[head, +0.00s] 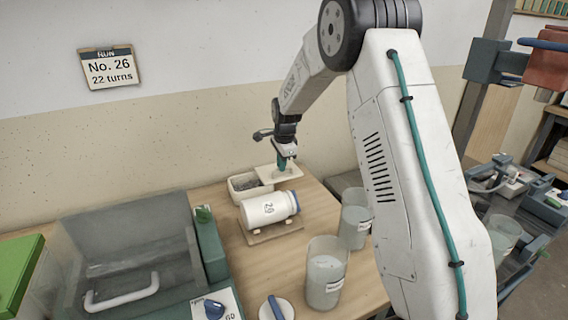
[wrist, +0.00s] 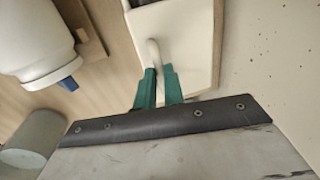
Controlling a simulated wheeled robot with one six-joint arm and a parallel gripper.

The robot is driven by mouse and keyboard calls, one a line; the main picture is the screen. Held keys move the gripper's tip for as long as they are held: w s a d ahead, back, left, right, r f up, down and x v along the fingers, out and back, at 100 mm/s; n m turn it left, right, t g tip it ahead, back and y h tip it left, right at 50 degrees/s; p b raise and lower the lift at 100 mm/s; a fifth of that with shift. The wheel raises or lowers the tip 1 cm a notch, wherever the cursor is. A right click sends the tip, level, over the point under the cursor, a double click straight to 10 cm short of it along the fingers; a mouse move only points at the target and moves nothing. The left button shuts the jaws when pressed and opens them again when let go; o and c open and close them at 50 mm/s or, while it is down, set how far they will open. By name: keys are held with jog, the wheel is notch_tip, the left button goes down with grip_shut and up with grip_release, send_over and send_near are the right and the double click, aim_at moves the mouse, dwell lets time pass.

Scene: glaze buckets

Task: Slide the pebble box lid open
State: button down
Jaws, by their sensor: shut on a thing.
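The pebble box (head: 250,194) is a cream box near the wall at the back of the wooden table. Its left part is uncovered and shows grey pebbles. The flat cream lid (head: 290,175) extends to the right of the opening. In the wrist view the lid (wrist: 192,45) carries a pale upright handle (wrist: 153,52). My gripper (head: 282,163) is over the lid. Its green fingertips (wrist: 158,72) are shut on the handle in the wrist view. How far the lid still overlaps the box is hard to tell.
A white jar (head: 268,208) marked 26 lies on a wooden cradle in front of the box. Translucent buckets (head: 326,272) (head: 355,217) stand at the table's right side. A clear-covered green machine (head: 130,260) is at the left. The wall is close behind.

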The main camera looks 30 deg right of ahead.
jog(key=c, duration=1.5)
grip_release()
jog(key=r, duration=0.2)
jog(key=s+r, duration=0.1)
jog(key=r, duration=0.4)
jog(key=shift+s+r, duration=0.25)
jog(key=shift+r, duration=0.1)
jog(key=s+a+r+n, duration=0.3)
jog(key=s+n, duration=0.3)
jog(key=s, duration=0.9)
jog(key=s+a+r+n, duration=0.4)
jog(key=s+n, duration=0.2)
jog(key=s, duration=1)
jog(key=s+a+r+n, duration=0.3)
jog(key=s+n, duration=0.3)
jog(key=s, duration=0.9)
jog(key=shift+s+a+r+g, duration=0.2)
jog(key=shift+a+r+g, duration=0.1)
jog(key=shift+r+g, duration=0.15)
